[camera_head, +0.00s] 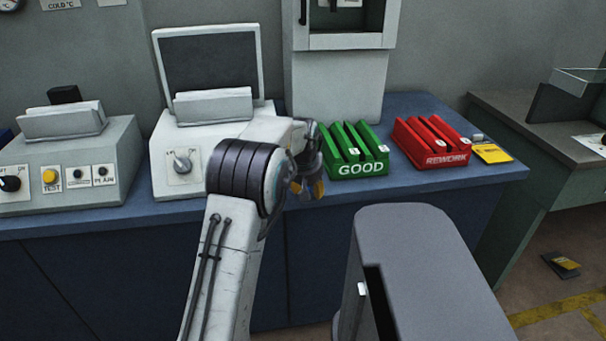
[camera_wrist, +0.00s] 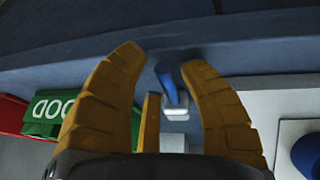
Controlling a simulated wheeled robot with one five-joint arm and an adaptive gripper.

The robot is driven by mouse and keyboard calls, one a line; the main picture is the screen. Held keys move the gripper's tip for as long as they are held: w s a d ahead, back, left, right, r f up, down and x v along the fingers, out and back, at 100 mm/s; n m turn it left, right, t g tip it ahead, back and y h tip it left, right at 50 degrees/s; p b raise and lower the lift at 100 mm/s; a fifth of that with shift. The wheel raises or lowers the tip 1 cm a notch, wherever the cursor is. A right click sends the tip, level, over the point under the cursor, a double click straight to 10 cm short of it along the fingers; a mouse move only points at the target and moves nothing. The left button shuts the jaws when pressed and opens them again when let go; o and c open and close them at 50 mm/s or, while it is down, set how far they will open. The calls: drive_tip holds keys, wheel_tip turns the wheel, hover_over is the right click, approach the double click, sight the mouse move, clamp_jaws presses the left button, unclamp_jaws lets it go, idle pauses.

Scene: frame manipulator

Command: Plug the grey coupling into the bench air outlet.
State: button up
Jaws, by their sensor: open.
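My gripper (camera_head: 309,186) is over the bench's front edge, left of the green GOOD rack. In the wrist view its yellow-brown fingers (camera_wrist: 163,60) are spread open, with nothing clasped. Between and beyond them is a small light grey block (camera_wrist: 175,106) with a blue rod-like piece (camera_wrist: 170,82) tilted on it. I cannot tell whether this is the grey coupling or the air outlet. A second pale piece (camera_wrist: 173,141) shows nearer, partly hidden by the gripper. In the head view I cannot make out coupling or outlet; my arm hides part of the bench.
The green GOOD rack (camera_head: 362,168) and the red REWORK rack (camera_head: 445,158) stand to the right on the blue bench (camera_head: 417,106). A white machine with a screen (camera_head: 210,62) is behind my arm. A grey box-like unit (camera_head: 70,151) stands at left.

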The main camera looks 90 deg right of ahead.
drive_tip(key=shift+d+f, duration=0.1)
drive_tip(key=shift+f, duration=0.15)
clamp_jaws()
idle(0.4)
